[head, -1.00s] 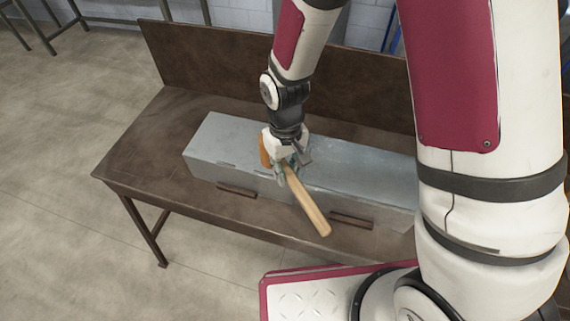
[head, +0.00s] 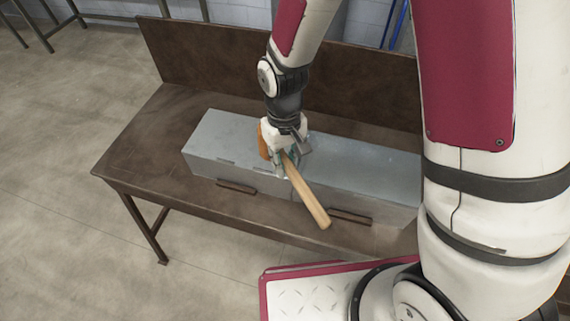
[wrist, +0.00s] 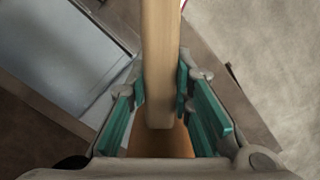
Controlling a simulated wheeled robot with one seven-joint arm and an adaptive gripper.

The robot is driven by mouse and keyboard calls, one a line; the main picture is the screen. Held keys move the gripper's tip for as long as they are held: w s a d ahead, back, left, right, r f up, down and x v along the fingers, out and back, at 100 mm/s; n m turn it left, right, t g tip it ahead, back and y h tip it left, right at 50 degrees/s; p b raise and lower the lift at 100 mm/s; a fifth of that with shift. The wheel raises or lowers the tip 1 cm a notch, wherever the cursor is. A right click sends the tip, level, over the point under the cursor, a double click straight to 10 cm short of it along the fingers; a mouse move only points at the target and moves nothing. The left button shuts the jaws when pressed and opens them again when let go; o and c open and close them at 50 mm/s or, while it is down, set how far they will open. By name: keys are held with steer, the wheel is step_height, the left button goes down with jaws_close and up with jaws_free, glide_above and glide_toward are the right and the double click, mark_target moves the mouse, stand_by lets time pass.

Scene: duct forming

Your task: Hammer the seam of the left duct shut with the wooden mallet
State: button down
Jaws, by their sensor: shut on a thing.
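The grey sheet-metal duct work (head: 215,143) lies along the brown bench as a long box. My arm and the mallet cover its middle, so I cannot tell where the left duct ends. Small seam tabs show along its front top edge. My gripper (head: 287,162) is shut on the wooden mallet's pale handle (head: 308,198), over the middle of the duct. The mallet's orange-brown head (head: 263,141) shows just left of the gripper, over the duct top; contact is unclear. In the wrist view the teal finger pads flank the handle (wrist: 160,55), with grey duct (wrist: 65,45) to the left.
The bench (head: 140,150) has a raised back panel (head: 215,65) behind the duct. Two brown bars (head: 236,187) lie at the duct's front side. The bench's left end is bare, and open concrete floor (head: 60,220) lies to the left.

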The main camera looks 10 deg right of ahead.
steer(key=shift+f, duration=0.1)
step_height(320, 180, down, 9)
steer(key=b, duration=0.2)
step_height(320, 180, up, 9)
steer(key=shift+r+p, duration=0.1)
steer(key=shift+p, duration=0.9)
steer(key=shift+a, duration=0.1)
steer(key=w+a+b, duration=0.1)
steer(key=w+a, duration=0.1)
steer(key=a, duration=0.4)
steer(key=w+a+b, duration=0.2)
steer(key=w+a, duration=0.1)
steer(key=a, duration=0.4)
steer(key=shift+w+a+f+b, duration=0.15)
steer(key=shift+w+f+b, duration=0.1)
steer(key=shift+f+b, duration=0.05)
